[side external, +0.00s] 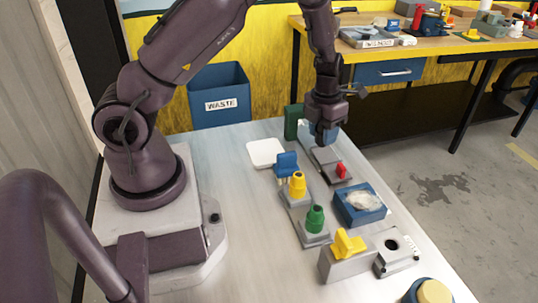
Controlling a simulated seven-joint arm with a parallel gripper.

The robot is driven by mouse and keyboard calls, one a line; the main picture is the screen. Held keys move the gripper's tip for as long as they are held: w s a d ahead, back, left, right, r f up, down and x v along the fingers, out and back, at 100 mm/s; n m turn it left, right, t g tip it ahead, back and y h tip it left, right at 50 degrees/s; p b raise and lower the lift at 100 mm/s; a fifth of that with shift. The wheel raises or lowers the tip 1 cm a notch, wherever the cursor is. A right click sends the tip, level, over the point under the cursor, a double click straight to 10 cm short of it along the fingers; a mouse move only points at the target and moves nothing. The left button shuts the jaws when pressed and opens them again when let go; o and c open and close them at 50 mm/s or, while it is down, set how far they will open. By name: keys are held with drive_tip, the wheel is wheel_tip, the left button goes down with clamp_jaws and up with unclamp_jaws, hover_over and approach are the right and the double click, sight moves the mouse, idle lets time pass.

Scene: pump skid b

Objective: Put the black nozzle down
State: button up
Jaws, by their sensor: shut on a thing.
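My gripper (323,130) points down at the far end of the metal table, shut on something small. The thing is mostly hidden by the dark fingers, so I cannot make out the black nozzle's shape or whether it touches anything below. A grey rack (293,199) stands nearer the camera, with a yellow nozzle (297,186) and a green nozzle (315,220) upright on it. A blue T-shaped piece (287,163) stands at its far end. A white square pad (265,153) lies flat to the left of my gripper.
A dark green block (293,122) stands close left of my gripper. A grey block with a red handle (341,170), a blue tray (360,215), a yellow-handled block (347,262) and a holed grey block (397,262) line the right side. The table's left middle (245,220) is clear.

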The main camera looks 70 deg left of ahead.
drive_tip(key=s+a, duration=0.6)
drive_tip(key=a, duration=0.1)
drive_tip(key=m, duration=0.3)
approach(266, 154)
drive_tip(key=shift+m, duration=0.3)
wheel_tip(266, 154, down, 5)
drive_tip(key=shift+w+d+f, duration=0.1)
drive_tip(key=shift+w+f, duration=0.05)
drive_tip(key=shift+f, duration=0.1)
drive_tip(key=shift+f, duration=0.1)
drive_tip(key=o, duration=1.1)
drive_tip(key=shift+c, duration=0.2)
